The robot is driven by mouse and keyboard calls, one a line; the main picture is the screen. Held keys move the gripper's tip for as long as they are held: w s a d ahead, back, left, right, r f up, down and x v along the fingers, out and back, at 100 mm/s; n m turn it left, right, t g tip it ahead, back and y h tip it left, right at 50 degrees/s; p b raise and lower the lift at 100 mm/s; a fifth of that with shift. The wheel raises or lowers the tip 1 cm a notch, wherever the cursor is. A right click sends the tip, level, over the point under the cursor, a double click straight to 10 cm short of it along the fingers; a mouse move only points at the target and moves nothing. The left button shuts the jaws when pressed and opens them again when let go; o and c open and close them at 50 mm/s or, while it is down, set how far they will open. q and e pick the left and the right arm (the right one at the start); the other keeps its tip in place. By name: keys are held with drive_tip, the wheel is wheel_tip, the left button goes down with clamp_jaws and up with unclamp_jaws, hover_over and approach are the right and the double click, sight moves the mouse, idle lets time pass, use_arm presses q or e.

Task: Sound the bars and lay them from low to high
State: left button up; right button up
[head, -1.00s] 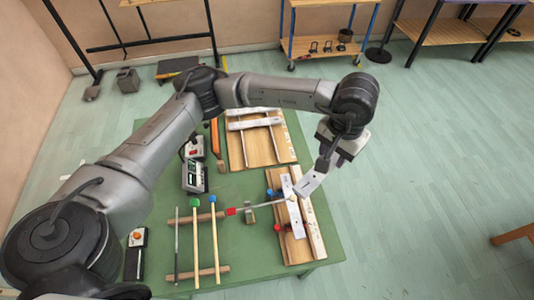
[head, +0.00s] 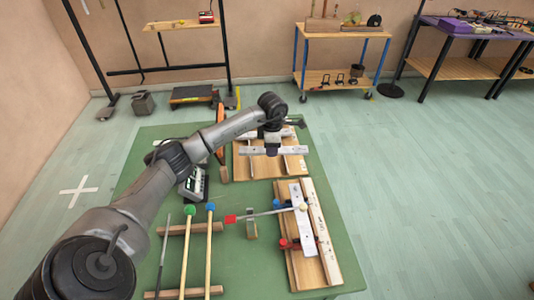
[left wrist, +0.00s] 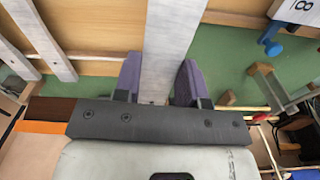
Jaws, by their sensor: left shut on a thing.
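My left gripper (head: 272,148) is shut on a pale metal bar (head: 293,150), crosswise over the back wooden frame (head: 252,170). In the left wrist view the bar (left wrist: 170,35) runs between the purple finger pads (left wrist: 160,82). I cannot tell whether it touches the frame's rails. Another pale bar (head: 247,134) lies at the back of that frame, partly hidden by my gripper. My right gripper is out of view.
Mallets with green (head: 190,210) and blue (head: 210,206) heads lie on wooden rests at the left. A small block (head: 252,230) stands beside the front frame. A grey device (head: 192,184) sits under my left arm. The green table (head: 240,265) has clear patches near its front.

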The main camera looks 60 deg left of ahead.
use_arm(q)
drive_tip(key=shift+s+a+f+n, duration=0.25)
drive_tip(key=shift+a+f+n, duration=0.1)
drive_tip(key=shift+a, duration=0.1)
drive_tip(key=shift+s+a+f+n, duration=0.2)
drive_tip(key=shift+a+n, duration=0.15)
drive_tip(key=shift+a, duration=0.1)
drive_tip(key=shift+r, duration=0.1)
drive_tip(key=shift+f+b, duration=1.15)
drive_tip(key=shift+f, duration=2)
drive_tip(key=shift+f+b, duration=0.3)
drive_tip(key=shift+f, duration=0.1)
